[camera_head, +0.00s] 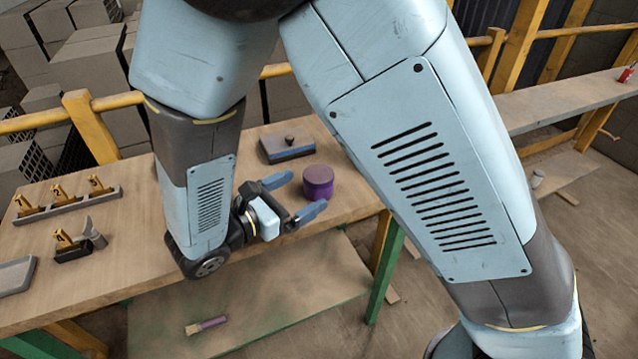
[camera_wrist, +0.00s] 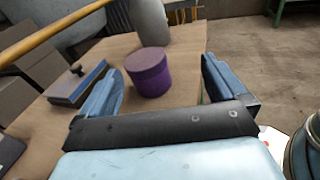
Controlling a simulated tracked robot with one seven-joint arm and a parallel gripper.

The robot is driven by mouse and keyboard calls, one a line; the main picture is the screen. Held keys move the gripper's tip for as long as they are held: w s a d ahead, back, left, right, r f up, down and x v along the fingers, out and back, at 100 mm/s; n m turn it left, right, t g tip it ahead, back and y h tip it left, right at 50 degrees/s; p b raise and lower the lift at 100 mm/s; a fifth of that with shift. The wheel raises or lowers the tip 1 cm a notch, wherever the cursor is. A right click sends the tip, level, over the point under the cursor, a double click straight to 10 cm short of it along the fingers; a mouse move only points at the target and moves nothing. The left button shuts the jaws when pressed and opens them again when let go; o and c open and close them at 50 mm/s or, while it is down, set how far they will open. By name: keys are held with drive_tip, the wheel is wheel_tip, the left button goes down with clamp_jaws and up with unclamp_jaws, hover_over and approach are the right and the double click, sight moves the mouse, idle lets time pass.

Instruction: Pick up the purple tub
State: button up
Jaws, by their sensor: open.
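The purple tub (camera_head: 318,182) is a short round container with a lid, standing upright on the wooden workbench (camera_head: 130,240) near its right end. In the wrist view the tub (camera_wrist: 149,72) stands ahead of my gripper, between the lines of the two fingers and nearer the left one. My gripper (camera_head: 298,197) is open and empty. Its blue fingers also show in the wrist view (camera_wrist: 160,88), one on each side of the tub. I cannot tell whether either finger touches the tub.
Yellow-numbered holders (camera_head: 65,203) and a grey tray (camera_head: 15,275) stand at the bench's left. A brush (camera_head: 206,325) lies on the lower shelf. A yellow rail (camera_head: 125,100) runs behind.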

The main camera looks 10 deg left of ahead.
sight(324, 169)
drive_tip(key=a, duration=0.1)
drive_tip(key=s+a+f+n+t, duration=0.1)
drive_tip(key=s+a+n+t+y, duration=0.1)
drive_tip(key=shift+f, duration=0.35)
drive_tip(key=x, duration=1.3)
drive_tip(key=shift+w, duration=0.45)
drive_tip(key=c, duration=1.2)
